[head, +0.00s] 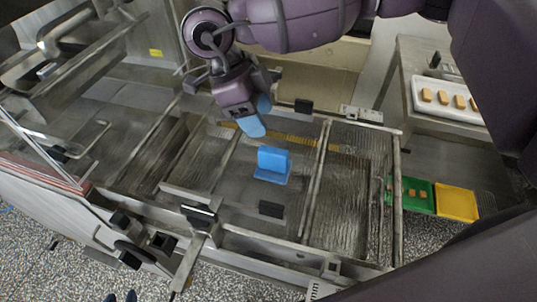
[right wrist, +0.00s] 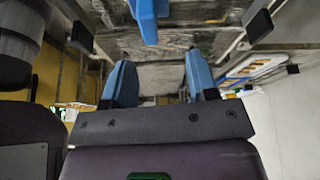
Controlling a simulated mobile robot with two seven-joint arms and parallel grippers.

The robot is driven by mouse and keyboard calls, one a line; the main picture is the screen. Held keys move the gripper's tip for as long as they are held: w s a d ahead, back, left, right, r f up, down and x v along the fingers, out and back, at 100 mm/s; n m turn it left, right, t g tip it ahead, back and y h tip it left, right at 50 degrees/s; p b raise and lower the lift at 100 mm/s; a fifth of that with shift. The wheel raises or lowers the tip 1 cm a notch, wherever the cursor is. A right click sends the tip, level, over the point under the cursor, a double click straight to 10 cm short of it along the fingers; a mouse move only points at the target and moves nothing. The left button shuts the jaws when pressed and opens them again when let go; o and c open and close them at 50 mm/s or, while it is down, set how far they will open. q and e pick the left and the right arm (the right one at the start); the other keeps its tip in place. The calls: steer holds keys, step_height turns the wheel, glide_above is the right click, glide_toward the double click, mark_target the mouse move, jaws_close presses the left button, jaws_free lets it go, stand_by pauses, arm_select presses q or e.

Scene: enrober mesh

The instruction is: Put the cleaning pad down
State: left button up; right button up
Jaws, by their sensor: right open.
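The blue cleaning pad (head: 272,165), a flat base with an upright block on it, rests on the mesh bed (head: 225,185) of the machine in the head view. Nothing grips it. My right gripper (head: 258,115) is open, with blue fingertips, above and a little left of the pad and apart from it. In the right wrist view, the two fingers (right wrist: 160,85) are spread with nothing between them. A blue part (right wrist: 148,20), likely the pad, shows at the top edge of that view. My left gripper is not in view.
Metal rails frame the mesh bed. A white tray (head: 473,112) of brown pieces stands at the right, above a green mat (head: 424,202) and a yellow mat (head: 456,203).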

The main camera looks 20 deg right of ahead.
mark_target(272, 150)
steer(key=shift+m, duration=0.8)
steer(key=x, duration=0.3)
steer(key=a+x, duration=0.1)
steer(key=x, duration=0.1)
steer(key=shift+s+f, duration=0.1)
steer(key=shift+s, duration=0.15)
steer(key=shift+y, duration=0.3)
steer(key=shift+s+x, duration=0.15)
steer(key=shift+x, duration=1.3)
steer(key=shift+s+x, duration=0.15)
steer(key=shift+x, duration=1.3)
steer(key=shift+d, duration=0.1)
jaws_close()
